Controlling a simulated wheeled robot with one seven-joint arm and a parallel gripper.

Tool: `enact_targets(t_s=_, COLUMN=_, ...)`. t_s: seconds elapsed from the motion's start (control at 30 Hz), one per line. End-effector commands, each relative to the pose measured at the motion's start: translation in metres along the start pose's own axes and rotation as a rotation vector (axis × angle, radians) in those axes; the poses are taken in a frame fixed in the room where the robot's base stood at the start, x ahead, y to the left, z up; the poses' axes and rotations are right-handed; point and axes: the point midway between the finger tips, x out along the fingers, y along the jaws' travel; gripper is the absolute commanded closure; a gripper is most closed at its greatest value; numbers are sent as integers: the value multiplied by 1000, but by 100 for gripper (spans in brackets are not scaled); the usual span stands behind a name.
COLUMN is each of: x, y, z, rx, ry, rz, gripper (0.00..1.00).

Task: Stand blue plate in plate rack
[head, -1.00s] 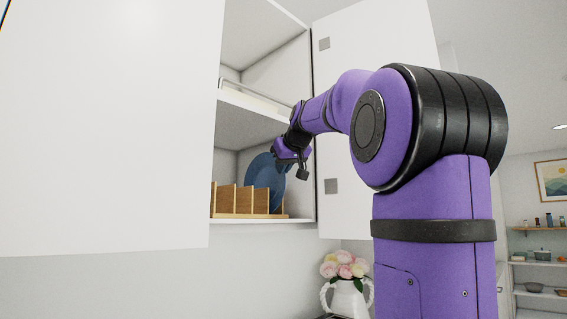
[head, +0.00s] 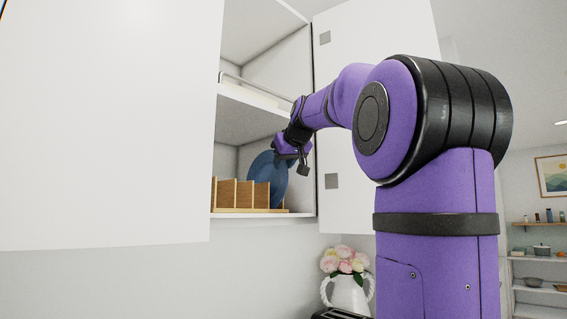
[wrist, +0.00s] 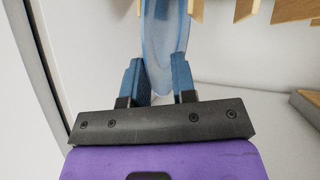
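The blue plate (head: 268,178) stands on edge, a little tilted, at the right end of the wooden plate rack (head: 238,197) inside the cabinet. My gripper (head: 288,152) is at the plate's upper right edge in the head view. In the wrist view, my gripper's two blue fingers (wrist: 160,70) are spread apart, with the near edge of the plate (wrist: 165,35) between their tips. A gap shows between the fingers, and they do not look closed on the plate. The plate's foot and the slot under it are partly hidden.
A cabinet shelf (head: 250,96) with a rail is above the rack. Open white doors flank the cabinet, the left one (head: 110,130) large and near, the right one (head: 345,130) behind my arm. A flower vase (head: 346,290) stands below.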

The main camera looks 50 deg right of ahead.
Motion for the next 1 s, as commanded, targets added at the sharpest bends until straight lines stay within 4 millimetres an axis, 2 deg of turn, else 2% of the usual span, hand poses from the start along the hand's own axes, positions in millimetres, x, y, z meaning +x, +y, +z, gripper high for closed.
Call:
enact_targets(t_s=0.3, x=0, y=0, z=1, rx=0, ry=-3, rz=-1, gripper=66)
enact_targets(t_s=0.43, x=-9, y=0, z=0, rx=0, ry=-1, rz=-1, gripper=66)
enact_targets(t_s=0.8, x=-74, y=0, z=0, rx=0, ry=2, rz=0, gripper=66)
enact_targets(t_s=1.0, x=-99, y=0, z=0, rx=-1, ry=0, rz=-1, gripper=66)
